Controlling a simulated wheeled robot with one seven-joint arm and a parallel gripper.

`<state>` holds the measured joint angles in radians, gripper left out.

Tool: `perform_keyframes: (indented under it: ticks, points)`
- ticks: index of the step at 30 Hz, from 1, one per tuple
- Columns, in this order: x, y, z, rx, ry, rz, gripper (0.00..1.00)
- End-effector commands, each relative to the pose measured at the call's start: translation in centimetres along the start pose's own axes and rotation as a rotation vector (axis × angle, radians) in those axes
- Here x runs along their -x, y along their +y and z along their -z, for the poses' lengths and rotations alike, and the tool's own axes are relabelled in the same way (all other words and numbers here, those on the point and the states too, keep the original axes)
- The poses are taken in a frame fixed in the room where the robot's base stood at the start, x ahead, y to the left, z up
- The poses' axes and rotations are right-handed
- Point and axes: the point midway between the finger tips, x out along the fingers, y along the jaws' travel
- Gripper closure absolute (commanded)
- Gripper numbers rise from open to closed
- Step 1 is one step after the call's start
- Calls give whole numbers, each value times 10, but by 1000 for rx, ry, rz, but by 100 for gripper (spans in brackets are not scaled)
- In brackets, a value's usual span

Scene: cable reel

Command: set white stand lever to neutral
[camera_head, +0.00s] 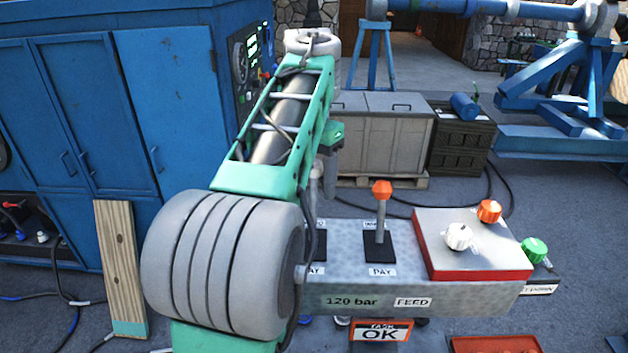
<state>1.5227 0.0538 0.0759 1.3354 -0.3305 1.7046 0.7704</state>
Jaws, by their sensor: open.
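A grey metal control stand (345,262) stands in front of me. A second lever with an orange knob (381,188) stands nearly upright on a black plate labelled PAY.
A red-edged box (470,262) with white and orange knobs sits on the stand's right end, with a green knob (534,250) beside it. A blue cabinet (90,120) fills the left. A wooden board (119,255) leans there. Crates (380,140) stand behind.

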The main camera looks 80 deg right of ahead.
Motion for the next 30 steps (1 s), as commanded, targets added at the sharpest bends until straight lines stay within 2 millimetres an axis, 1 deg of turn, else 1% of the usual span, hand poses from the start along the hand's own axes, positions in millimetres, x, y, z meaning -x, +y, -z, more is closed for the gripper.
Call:
perform_keyframes:
  ticks: [2,23,30]
  points:
    - [0,0,0,0,0,0,43]
    - [0,0,0,0,0,0,100]
    - [0,0,0,0,0,0,100]
